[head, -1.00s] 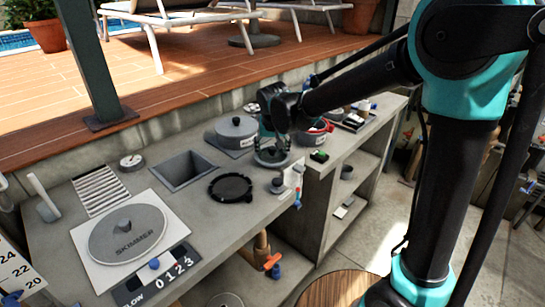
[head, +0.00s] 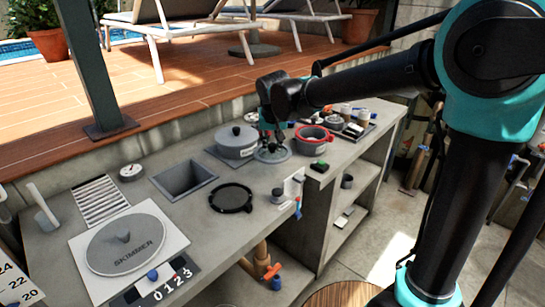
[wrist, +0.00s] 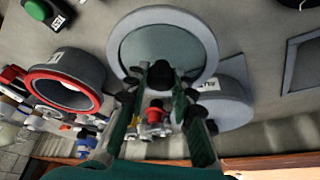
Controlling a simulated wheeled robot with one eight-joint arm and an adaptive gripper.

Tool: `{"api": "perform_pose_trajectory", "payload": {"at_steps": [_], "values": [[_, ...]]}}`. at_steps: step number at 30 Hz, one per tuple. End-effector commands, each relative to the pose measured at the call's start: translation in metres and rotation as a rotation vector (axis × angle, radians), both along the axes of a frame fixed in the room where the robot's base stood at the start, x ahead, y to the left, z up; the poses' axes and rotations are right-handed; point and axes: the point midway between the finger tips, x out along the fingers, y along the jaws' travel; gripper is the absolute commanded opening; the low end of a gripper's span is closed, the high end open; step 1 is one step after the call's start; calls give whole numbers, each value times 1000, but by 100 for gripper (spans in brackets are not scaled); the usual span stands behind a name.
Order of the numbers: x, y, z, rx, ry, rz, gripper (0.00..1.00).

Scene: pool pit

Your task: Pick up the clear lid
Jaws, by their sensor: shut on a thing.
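The clear lid (head: 268,157) is a round see-through disc with a pale grey rim and a dark knob in its middle. In the head view it is under my gripper (head: 271,138), beside the grey lidded pot, and looks raised a little above the counter. In the wrist view the lid (wrist: 150,42) is at the top centre. The two fingers of my gripper (wrist: 160,80) are closed around its dark knob. The fingers partly hide the knob and the lid's near edge.
A grey lidded pot (head: 236,142) and a red-rimmed pot (head: 313,134) stand close on either side. A black ring (head: 231,198), an open square pit (head: 185,180) and the skimmer cover (head: 125,244) lie to the left. A low wall runs behind the counter.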

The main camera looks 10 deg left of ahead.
Motion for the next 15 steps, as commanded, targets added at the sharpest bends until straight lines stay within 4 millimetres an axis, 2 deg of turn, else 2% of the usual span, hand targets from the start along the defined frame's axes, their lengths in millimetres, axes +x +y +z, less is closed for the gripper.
{"api": "perform_pose_trajectory", "payload": {"at_steps": [1, 6, 12, 15], "values": [[0, 0, 16, 0, 0, 0, 0], [0, 0, 64, 0, -1, 0, 0], [0, 0, 109, 0, -1, 0, 0], [1, 0, 124, 1, -2, 0, 0]]}}
